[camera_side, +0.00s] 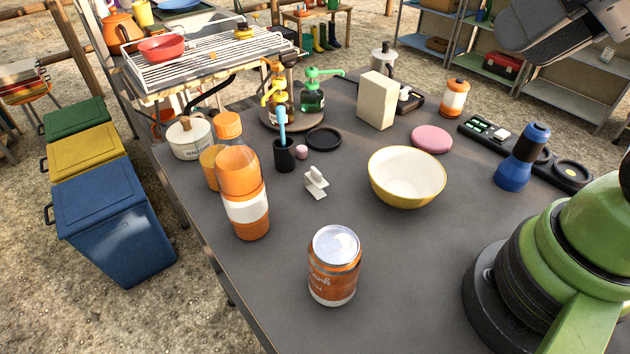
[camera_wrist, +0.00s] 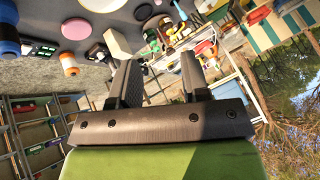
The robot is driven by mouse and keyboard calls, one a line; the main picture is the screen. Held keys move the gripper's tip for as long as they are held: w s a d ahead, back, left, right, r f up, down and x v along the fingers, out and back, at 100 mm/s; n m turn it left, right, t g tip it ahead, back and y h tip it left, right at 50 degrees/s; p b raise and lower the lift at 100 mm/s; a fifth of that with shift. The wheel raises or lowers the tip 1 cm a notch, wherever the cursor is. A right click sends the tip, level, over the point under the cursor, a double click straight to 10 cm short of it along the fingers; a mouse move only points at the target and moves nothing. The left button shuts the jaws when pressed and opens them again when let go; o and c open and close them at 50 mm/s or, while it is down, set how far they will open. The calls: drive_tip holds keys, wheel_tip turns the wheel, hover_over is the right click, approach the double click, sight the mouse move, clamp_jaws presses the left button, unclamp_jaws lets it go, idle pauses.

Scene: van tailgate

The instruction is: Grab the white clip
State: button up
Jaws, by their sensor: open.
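The white clip (camera_side: 316,183) rests on the dark table in the side view. It stands between the black cup (camera_side: 284,156) and the white bowl with a yellow outside (camera_side: 407,178). I cannot clearly make out the clip in the wrist view. My gripper (camera_wrist: 160,78) shows in the wrist view with its two dark fingers apart and nothing between them. It is held away from the tabletop and well clear of the clip.
An orange can (camera_side: 334,266) and an orange bottle (camera_side: 241,190) stand in front and left of the clip. A small pink object (camera_side: 302,152) and a black ring (camera_side: 323,139) lie behind it. A cream box (camera_side: 376,101) stands farther back. The table between clip and can is clear.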

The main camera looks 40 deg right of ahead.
drive_tip(key=shift+c, duration=0.4)
drive_tip(key=n+g+h, duration=0.2)
drive_tip(key=n+g, duration=0.1)
drive_tip(key=g, duration=0.3)
hover_over(314, 168)
drive_tip(key=s+d, duration=0.2)
wheel_tip(314, 168, down, 14)
drive_tip(key=r, duration=0.1)
drive_tip(key=shift+g, duration=0.6)
drive_tip(key=f, duration=0.3)
drive_tip(key=w+a+f, duration=0.1)
drive_tip(key=f, duration=0.6)
drive_tip(key=shift+w+a+f, duration=0.3)
drive_tip(key=shift+w+f, duration=0.05)
drive_tip(key=f, duration=0.5)
drive_tip(key=shift+w+a+f, duration=0.1)
drive_tip(key=shift+a+f, duration=0.15)
drive_tip(key=shift+f, duration=0.15)
